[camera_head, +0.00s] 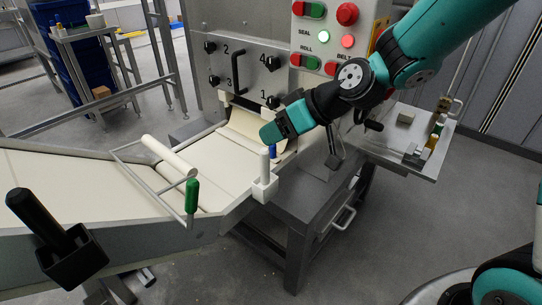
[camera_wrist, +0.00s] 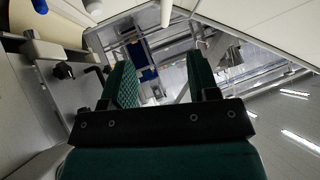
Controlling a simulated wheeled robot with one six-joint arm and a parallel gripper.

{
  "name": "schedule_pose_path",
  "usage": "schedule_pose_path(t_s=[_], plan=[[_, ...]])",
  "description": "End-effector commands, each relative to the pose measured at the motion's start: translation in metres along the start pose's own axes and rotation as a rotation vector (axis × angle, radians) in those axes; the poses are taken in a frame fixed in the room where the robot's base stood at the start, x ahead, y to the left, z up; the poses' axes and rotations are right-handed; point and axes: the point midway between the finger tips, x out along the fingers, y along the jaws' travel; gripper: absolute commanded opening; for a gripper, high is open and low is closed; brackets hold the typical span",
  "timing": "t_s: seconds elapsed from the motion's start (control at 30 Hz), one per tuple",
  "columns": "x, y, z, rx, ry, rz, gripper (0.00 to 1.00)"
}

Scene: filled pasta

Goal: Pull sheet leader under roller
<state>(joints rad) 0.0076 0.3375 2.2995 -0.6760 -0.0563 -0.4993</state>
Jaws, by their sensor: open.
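A cream dough sheet (camera_head: 75,185) lies along the sloping belt in the head view. A cream roller (camera_head: 165,155) lies across it inside a metal swing frame with a green handle (camera_head: 192,195). A curved cream flap, possibly the sheet leader (camera_head: 245,122), shows near the machine outlet. I cannot tell whether it joins the sheet. My gripper (camera_head: 272,133) is over the right part of the belt, near that flap, and hides part of the area behind it. In the wrist view my gripper (camera_wrist: 162,82) has its two green fingers apart with nothing visibly held between them.
A white post with a blue top (camera_head: 272,152) stands close below my gripper. The control panel (camera_head: 330,35) with knobs and buttons rises behind. A side shelf (camera_head: 400,150) carries small items at the right. A black-handled bracket (camera_head: 60,245) is at the front left.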

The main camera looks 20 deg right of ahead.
Motion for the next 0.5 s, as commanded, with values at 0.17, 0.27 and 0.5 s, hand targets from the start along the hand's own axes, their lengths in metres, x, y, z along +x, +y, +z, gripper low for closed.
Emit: schedule_pose_path(t_s=[0.17,0.27,0.5], plan=[[0.072,0.122,0.043,-0.008,0.234,0.181,0.55],[0.088,0.167,0.063,-0.014,0.313,0.283,0.55],[0.101,0.211,0.084,-0.023,0.379,0.4,0.55]])
